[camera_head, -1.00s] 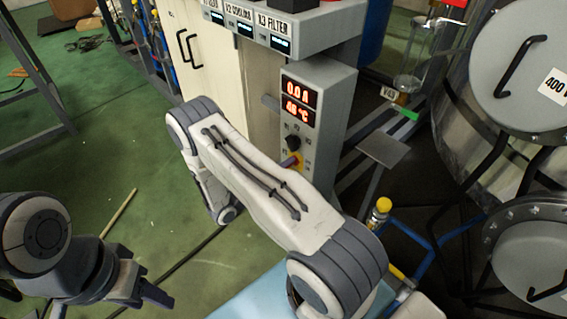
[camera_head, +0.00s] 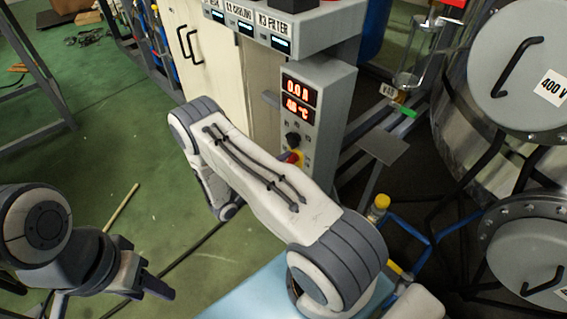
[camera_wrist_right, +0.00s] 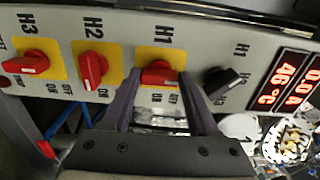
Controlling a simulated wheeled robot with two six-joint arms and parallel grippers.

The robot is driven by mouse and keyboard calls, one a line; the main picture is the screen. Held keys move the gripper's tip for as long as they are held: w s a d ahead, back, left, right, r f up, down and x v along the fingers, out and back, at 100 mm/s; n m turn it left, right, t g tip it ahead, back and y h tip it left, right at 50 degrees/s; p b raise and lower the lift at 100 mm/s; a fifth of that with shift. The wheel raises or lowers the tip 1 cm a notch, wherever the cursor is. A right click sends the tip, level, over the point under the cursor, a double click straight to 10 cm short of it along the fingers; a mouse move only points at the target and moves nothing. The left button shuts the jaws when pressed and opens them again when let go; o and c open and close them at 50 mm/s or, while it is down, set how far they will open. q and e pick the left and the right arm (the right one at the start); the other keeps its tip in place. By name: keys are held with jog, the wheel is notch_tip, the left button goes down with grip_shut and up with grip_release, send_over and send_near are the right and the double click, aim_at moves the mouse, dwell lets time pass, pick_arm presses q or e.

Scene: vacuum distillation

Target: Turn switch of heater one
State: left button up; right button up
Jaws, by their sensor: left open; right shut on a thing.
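The heater one switch is the red knob (camera_wrist_right: 160,74) on a yellow plate marked H1 in the right wrist view, where the labels appear upside down. My right gripper (camera_wrist_right: 164,88) has one finger on each side of this knob and is shut on it. In the head view a red knob (camera_head: 293,157) shows on the grey control panel (camera_head: 328,130), just past my right arm, which hides the gripper. My left gripper (camera_head: 140,282) is open and empty at the lower left, over the green floor.
Red knobs H2 (camera_wrist_right: 92,68) and H3 (camera_wrist_right: 33,63) sit beside H1. A black knob (camera_wrist_right: 222,84) is on its other side, near the red displays (camera_wrist_right: 292,85). A metal vessel (camera_head: 470,120) stands right of the panel. Green floor is open at left.

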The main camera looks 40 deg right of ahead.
jog(key=o, duration=1.4)
jog(key=a, duration=1)
jog(key=shift+s+a, duration=0.25)
jog(key=shift+s, duration=0.15)
